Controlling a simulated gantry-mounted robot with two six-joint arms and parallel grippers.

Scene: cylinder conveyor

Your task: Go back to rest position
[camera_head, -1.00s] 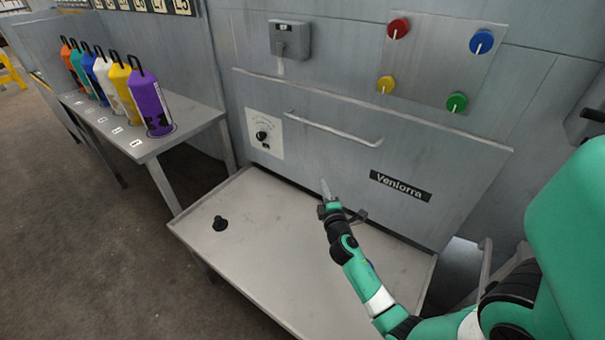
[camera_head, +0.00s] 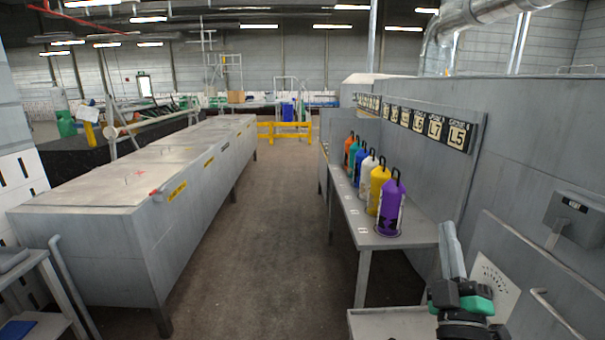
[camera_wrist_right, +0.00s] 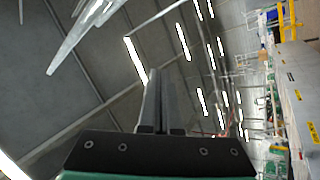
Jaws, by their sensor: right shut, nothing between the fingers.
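My right gripper (camera_head: 452,245) shows at the lower right of the head view, raised with its fingers pointing up in front of the grey machine panel. Its fingers are shut together with nothing between them. In the right wrist view the closed fingers (camera_wrist_right: 154,100) point up toward the ceiling and its lights. My left gripper is in neither view.
Several coloured cylinders, the nearest purple (camera_head: 388,208), stand in a row on a grey side table (camera_head: 412,236) right of the aisle. A long grey box-like bench (camera_head: 95,225) lines the left. The aisle floor (camera_head: 265,230) is clear. A yellow barrier (camera_head: 285,132) stands farther back.

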